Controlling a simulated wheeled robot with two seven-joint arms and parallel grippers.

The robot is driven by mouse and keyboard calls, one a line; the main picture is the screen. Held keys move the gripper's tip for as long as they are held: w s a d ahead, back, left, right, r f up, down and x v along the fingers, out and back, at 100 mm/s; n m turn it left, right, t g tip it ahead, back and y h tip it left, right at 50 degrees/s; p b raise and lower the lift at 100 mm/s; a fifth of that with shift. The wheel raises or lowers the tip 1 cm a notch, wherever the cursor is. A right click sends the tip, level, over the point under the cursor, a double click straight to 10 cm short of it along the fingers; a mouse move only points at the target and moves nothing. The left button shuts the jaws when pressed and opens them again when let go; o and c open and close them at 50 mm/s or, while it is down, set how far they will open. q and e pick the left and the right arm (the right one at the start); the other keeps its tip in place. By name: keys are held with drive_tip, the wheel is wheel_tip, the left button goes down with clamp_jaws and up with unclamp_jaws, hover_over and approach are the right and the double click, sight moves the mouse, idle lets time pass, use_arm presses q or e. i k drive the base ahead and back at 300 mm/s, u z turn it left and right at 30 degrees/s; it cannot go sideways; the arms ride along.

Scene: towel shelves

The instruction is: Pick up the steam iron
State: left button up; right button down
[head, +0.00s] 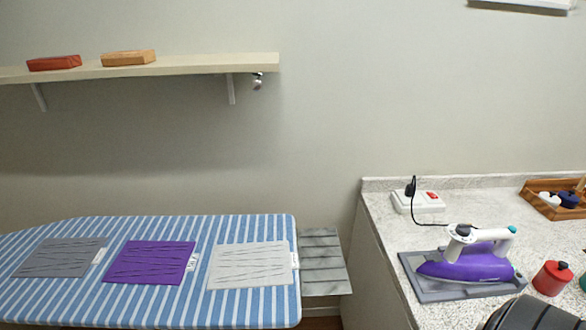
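The steam iron (470,263) has a purple body and a white handle with teal and dark buttons. It lies on a grey rest pad (430,292) on the speckled counter at the right, its pointed end to the left. A black cord runs from the iron up to a white socket block (418,201) behind it. Neither my left nor my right gripper can be made out in the head view.
A striped ironing board (150,225) with grey, purple and white cloths fills the left. A red jar (552,278) stands close right of the iron. A wooden tray (540,203) is at the back right. A dark rounded form covers the counter's lower right. A wall shelf (200,66) holds two folded towels.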

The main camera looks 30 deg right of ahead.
sight(466, 261)
drive_tip(key=z, duration=4.2)
drive_tip(key=i, duration=2.7)
drive_tip(key=u, duration=3.5)
